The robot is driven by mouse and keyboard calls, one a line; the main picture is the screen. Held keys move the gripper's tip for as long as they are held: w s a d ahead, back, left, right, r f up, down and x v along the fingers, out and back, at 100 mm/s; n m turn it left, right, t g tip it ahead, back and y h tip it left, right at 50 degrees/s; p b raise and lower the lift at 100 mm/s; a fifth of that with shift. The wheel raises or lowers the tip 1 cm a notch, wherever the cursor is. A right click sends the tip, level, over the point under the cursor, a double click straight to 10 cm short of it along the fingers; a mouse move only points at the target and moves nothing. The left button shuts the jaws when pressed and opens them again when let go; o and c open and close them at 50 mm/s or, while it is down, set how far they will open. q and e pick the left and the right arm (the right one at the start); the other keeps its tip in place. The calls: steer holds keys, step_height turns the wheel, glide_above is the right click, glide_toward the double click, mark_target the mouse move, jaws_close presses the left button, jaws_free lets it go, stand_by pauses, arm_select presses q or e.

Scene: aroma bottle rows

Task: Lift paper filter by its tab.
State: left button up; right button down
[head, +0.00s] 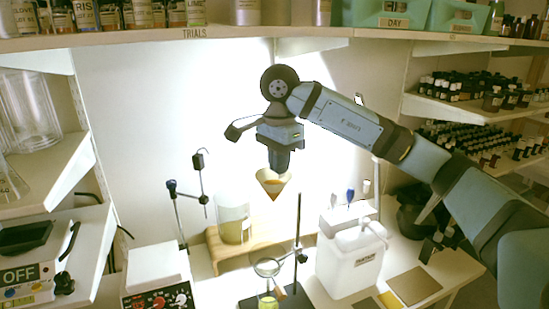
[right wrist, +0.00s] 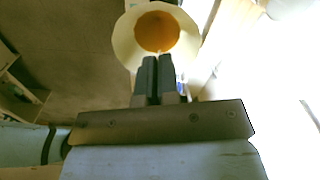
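The paper filter (head: 272,183) is a cream cone with orange-brown contents, hanging point down in the air below my right gripper (head: 278,168). In the right wrist view the filter (right wrist: 125,38) shows as a pale ring around an orange-brown inside (right wrist: 157,32). The fingers of my right gripper (right wrist: 158,62) are close together at the filter's near rim. They appear shut on its tab, which they mostly hide. Below the filter, a ring stand (head: 298,235) holds an empty ring (head: 267,267) over a small beaker with yellow liquid (head: 267,301). My left gripper is not in view.
A glass beaker (head: 233,222) stands on a wooden board (head: 216,258) behind the ring stand. A white jug (head: 347,262) stands to the right. A labelled shelf (head: 150,41) crosses above the arm.

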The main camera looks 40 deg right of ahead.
steer(key=s+a, duration=0.2)
steer(key=s, duration=0.8)
steer(key=shift+a+b, duration=0.2)
steer(key=shift+b, duration=0.2)
